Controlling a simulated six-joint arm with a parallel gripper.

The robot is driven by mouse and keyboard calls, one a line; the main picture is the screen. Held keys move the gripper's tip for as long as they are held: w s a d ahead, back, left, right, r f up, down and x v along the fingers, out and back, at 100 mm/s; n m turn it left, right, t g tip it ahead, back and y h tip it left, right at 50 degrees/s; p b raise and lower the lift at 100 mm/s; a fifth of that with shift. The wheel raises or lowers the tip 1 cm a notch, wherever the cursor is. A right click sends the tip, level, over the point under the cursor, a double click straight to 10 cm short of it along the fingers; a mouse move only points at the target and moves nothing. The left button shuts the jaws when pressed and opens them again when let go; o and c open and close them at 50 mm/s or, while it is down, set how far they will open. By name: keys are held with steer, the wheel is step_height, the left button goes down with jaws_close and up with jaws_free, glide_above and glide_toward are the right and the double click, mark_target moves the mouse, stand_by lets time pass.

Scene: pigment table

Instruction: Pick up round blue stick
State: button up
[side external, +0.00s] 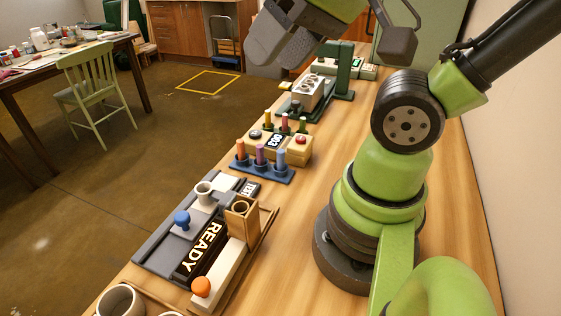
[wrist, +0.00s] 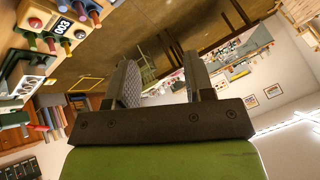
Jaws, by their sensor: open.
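A light blue round stick (side external: 280,157) stands upright at the right end of a dark blue rack (side external: 262,172) in the side view. A purple stick (side external: 259,153) and an orange stick (side external: 240,150) stand beside it in the same rack. My gripper (wrist: 161,78) is open and empty in the wrist view, its two fingers spread apart and pointing out over the room. In the side view my wrist is high above the table at the top edge, well apart from the rack.
A box marked 003 (side external: 276,142) with buttons and more sticks stands just behind the rack. A READY sign (side external: 203,249), a blue knob (side external: 181,220), an orange ball (side external: 201,287) and a wooden holder (side external: 241,221) are nearer. Bare tabletop (side external: 320,165) lies right of the rack.

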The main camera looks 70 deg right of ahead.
steer(key=w+d+f+g, duration=0.2)
steer(key=d+f, duration=0.3)
steer(key=w+d+f+g+h, duration=0.1)
steer(key=w+d+f+g, duration=0.1)
steer(key=d+f, duration=0.3)
steer(key=w+d+f+g+h, duration=0.1)
steer(key=w+d+f+g, duration=0.1)
steer(key=d+f, duration=0.3)
steer(key=shift+w+d+f+m+g, duration=0.15)
steer(key=shift+f+g, duration=0.15)
steer(key=shift+f, duration=0.25)
steer(key=shift+w+f+m+g, duration=0.15)
steer(key=shift+f+g, duration=0.15)
steer(key=shift+f, duration=0.2)
glide_above(281, 150)
step_height(281, 150, down, 4)
steer(key=shift+w+f, duration=0.1)
steer(key=shift+f, duration=3.05)
jaws_close()
